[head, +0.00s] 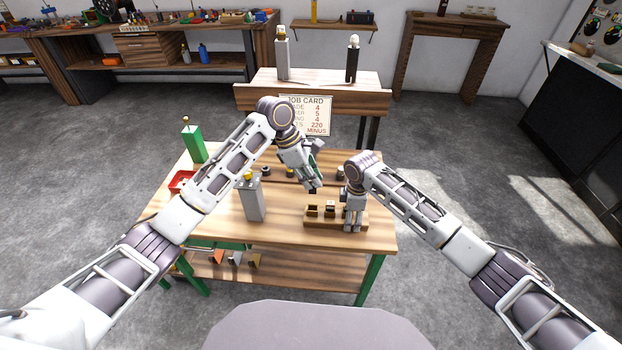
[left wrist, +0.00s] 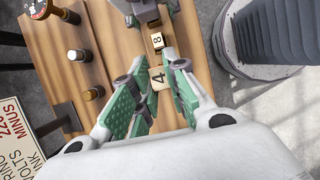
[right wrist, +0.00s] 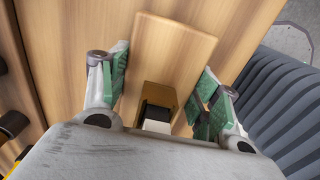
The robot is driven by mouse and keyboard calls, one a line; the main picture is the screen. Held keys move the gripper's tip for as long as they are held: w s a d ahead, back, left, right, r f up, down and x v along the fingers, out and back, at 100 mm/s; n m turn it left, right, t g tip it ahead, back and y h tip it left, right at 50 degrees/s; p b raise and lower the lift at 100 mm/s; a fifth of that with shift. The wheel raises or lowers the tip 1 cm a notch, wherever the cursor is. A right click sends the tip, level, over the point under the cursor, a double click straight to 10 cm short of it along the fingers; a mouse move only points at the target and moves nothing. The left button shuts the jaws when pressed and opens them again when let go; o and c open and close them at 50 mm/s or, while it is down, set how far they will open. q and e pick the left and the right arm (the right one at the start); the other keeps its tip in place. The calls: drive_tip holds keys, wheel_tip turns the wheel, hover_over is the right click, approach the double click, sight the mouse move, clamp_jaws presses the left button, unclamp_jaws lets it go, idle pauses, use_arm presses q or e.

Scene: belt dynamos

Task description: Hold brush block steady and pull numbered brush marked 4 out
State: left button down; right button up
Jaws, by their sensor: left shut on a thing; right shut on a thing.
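The wooden brush block (head: 338,223) stands near the front right of the table, with several square sockets along it. My right gripper (head: 353,228) is shut across the block's right end. In the right wrist view its green pads sit on both sides of the block (right wrist: 170,55), and a dark socket shows with a black and white piece in it. My left gripper (head: 313,189) is shut on the brush marked 4 (left wrist: 157,79), whose numbered face shows between the fingertips. It is above the block's left part. A brush marked 8 (left wrist: 157,41) shows just beyond it.
A grey post with a yellow top (head: 252,197) stands left of the block. A red tray (head: 180,182) and a green post (head: 193,144) are farther left. Small round parts (head: 266,170) stand behind. A job card (head: 307,115) is at the back. The table's front left is clear.

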use_arm(q)
drive_tip(key=shift+r, duration=0.2)
use_arm(e)
drive_tip(key=shift+d+f, duration=0.1)
use_arm(q)
drive_tip(key=shift+r, duration=2.05)
use_arm(e)
drive_tip(key=o, duration=1.4)
drive_tip(key=shift+r, duration=6.05)
drive_tip(key=shift+s, duration=0.1)
